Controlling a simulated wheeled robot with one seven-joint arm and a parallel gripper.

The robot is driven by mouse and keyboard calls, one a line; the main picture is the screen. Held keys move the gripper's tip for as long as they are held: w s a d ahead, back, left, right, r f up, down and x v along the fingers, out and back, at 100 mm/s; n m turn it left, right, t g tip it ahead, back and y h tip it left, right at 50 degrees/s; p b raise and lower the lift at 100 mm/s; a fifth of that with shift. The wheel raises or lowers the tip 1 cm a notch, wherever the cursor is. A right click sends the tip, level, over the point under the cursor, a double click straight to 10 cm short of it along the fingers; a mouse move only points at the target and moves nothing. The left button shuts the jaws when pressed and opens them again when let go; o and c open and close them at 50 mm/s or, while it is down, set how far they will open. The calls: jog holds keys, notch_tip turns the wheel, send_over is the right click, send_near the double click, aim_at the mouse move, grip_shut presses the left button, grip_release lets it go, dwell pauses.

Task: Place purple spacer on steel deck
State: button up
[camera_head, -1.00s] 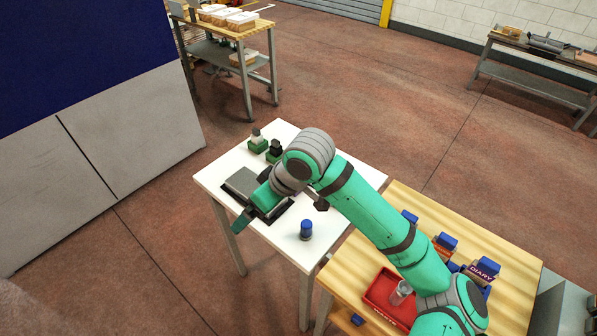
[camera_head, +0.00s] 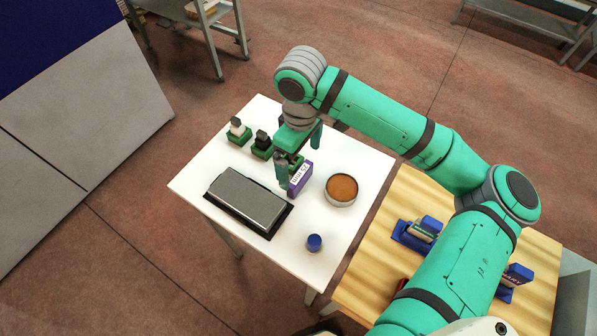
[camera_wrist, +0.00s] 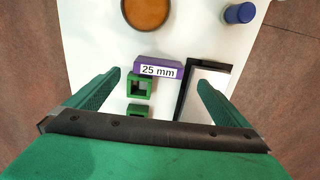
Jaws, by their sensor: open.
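The purple spacer (camera_head: 300,179), a block with a white "25 mm" label, stands on the white table, right of the steel deck. It also shows in the wrist view (camera_wrist: 140,66), beside a green square holder (camera_wrist: 139,87); I cannot tell if they touch. The steel deck (camera_head: 247,197) is a flat grey slab in a black frame, partly seen in the wrist view (camera_wrist: 207,86). My gripper (camera_head: 299,156) is open and empty above the spacer and green holder. In the wrist view the spacer lies between and slightly beyond the fingertips, and the deck is near the right finger.
A round bowl with a brown inside (camera_head: 341,189) and a blue cylinder (camera_head: 314,243) stand on the white table (camera_head: 335,218). Two green bases with a white-topped piece (camera_head: 238,130) and a black piece (camera_head: 262,145) stand at the back. A wooden table (camera_head: 372,285) adjoins at right.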

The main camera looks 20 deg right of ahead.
aim_at(301, 174)
jog(key=shift+w+d+f, duration=0.1)
jog(key=shift+w+f, duration=0.05)
jog(key=shift+f, duration=3.85)
jog(key=c, duration=1.3)
jog(key=shift+r, duration=0.1)
jog(key=shift+c, duration=0.2)
